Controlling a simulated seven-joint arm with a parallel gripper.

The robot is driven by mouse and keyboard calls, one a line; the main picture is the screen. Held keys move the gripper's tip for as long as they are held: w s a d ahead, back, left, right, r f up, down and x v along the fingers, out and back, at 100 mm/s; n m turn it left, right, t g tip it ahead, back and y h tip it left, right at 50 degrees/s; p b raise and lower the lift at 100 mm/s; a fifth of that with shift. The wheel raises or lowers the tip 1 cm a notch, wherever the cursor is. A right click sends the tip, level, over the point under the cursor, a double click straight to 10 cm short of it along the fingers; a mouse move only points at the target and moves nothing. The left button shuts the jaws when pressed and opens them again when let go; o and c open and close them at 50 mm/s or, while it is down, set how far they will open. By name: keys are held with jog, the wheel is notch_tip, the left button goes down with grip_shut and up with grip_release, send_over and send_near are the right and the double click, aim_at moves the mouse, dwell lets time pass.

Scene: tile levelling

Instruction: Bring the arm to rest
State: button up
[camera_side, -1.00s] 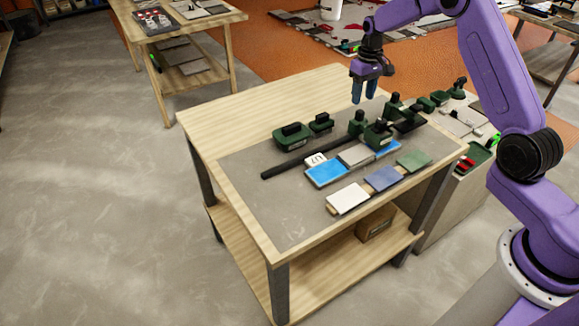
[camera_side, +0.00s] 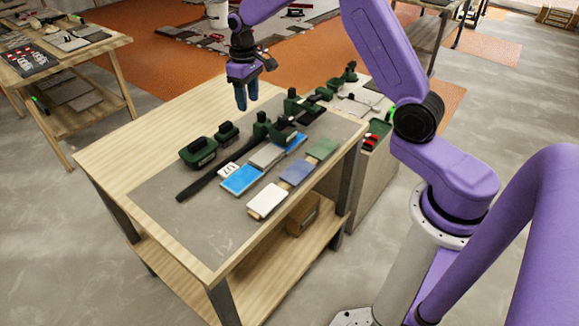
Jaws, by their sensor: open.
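My gripper (camera_side: 246,103) hangs above the far part of the workbench, its two blue fingers pointing down with a gap between them. It is open and holds nothing. It is clear of the tools and tiles below. On the grey bench top (camera_side: 190,240), a row of tiles lies in front of a black bar (camera_side: 213,177): a blue tile (camera_side: 241,180), a grey tile (camera_side: 267,154) and another blue tile (camera_side: 293,141). Nearer the front edge lie a white tile (camera_side: 267,201), a slate-blue tile (camera_side: 297,172) and a green tile (camera_side: 322,148).
Green block-like tools (camera_side: 198,152) stand behind the bar, and several more stand at the far right of the bench. A cardboard box (camera_side: 303,213) sits on the lower shelf. A side cabinet (camera_side: 372,178) adjoins on the right. The bench's left wooden strip (camera_side: 125,150) is clear.

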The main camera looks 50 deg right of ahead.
jog(key=s+a+r+n, duration=0.3)
jog(key=s+a, duration=0.3)
jog(key=s, duration=0.3)
jog(key=s+a+r+n, duration=0.25)
jog(key=s+a, duration=0.25)
jog(key=s, duration=0.4)
jog(key=s+d+n, duration=0.3)
jog(key=s+n, duration=0.2)
jog(key=s, duration=1.6)
jog(key=shift+d+r, duration=0.15)
